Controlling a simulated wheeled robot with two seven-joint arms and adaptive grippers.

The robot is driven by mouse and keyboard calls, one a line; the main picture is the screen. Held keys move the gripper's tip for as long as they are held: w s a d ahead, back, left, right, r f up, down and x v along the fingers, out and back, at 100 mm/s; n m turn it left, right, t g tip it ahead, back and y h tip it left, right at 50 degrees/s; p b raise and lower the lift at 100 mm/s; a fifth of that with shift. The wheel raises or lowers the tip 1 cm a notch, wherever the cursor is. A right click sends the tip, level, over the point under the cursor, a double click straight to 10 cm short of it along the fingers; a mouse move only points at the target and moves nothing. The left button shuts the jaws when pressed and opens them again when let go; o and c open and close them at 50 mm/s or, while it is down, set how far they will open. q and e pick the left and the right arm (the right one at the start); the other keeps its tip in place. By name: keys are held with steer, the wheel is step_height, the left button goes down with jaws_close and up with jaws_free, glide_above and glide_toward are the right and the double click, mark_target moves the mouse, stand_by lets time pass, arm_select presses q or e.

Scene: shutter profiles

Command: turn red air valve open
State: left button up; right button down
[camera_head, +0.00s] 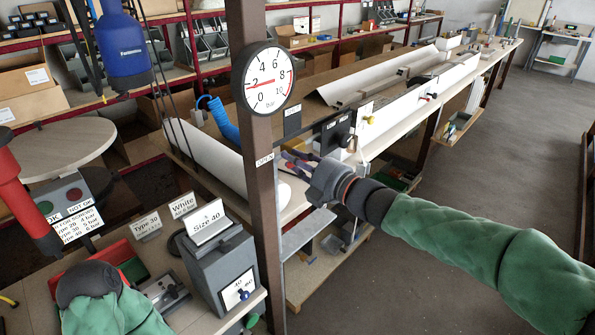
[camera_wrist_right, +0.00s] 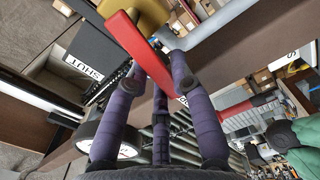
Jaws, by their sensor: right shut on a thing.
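The red valve lever (camera_wrist_right: 140,48) crosses the right wrist view, with a gold valve body (camera_wrist_right: 135,10) at its upper end. My right gripper (camera_wrist_right: 155,85) has its purple fingers on either side of the lever and is shut on it. In the head view my right gripper (camera_head: 297,162) reaches in beside the brown post, and its fingers largely hide the lever. A SHUT label (camera_wrist_right: 84,66) and an OPEN label (camera_head: 264,160) show near the valve. My left arm shows at the lower left of the head view; its gripper is out of sight.
A pressure gauge (camera_head: 268,80) on the brown post (camera_head: 262,210) reads about 2 bar. A grey box (camera_head: 222,268) and an OK/NOT OK panel (camera_head: 74,208) stand left of the post. A long bench with white profiles (camera_head: 400,70) runs to the back. The right floor is clear.

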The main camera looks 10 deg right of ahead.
steer(key=shift+a+f+n+b, duration=0.15)
steer(key=shift+f+n+b, duration=0.4)
steer(key=shift+n+b, duration=0.65)
steer(key=c, duration=1)
jaws_free()
steer(key=shift+c, duration=0.2)
steer(key=shift+s, duration=0.1)
steer(key=v, duration=1.2)
